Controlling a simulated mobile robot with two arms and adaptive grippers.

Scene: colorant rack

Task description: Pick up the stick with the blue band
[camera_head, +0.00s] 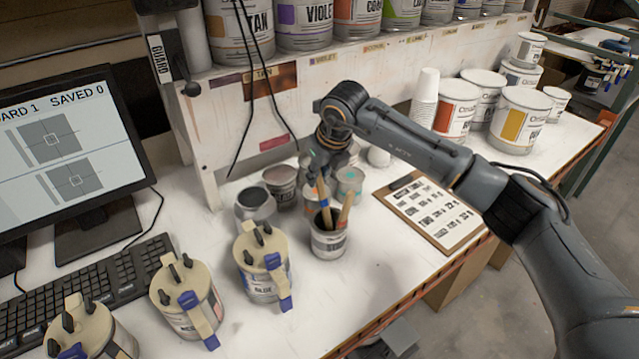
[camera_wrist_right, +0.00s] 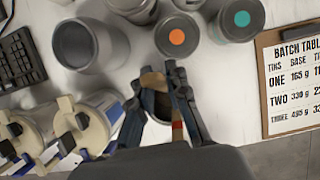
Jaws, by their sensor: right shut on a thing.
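My right gripper (camera_head: 321,180) points down over a small open tin (camera_head: 329,242) that holds several wooden sticks. It is shut on a stick (camera_head: 323,196) that stands in the tin. A blue patch shows near this stick, but the fingers partly hide it, so I cannot clearly tell its band colour. Another wooden stick (camera_head: 346,211) leans to the right in the same tin. In the right wrist view, the fingers (camera_wrist_right: 165,76) come together over the tin, and a reddish band (camera_wrist_right: 177,131) shows near the right finger. My left gripper is not in view.
Small tins, one orange-topped (camera_wrist_right: 177,37) and one teal-topped (camera_wrist_right: 241,20), stand behind the stick tin. An open grey tin (camera_head: 255,205) and lidded pots (camera_head: 262,262) stand to the left. A clipboard (camera_head: 432,212) lies right.

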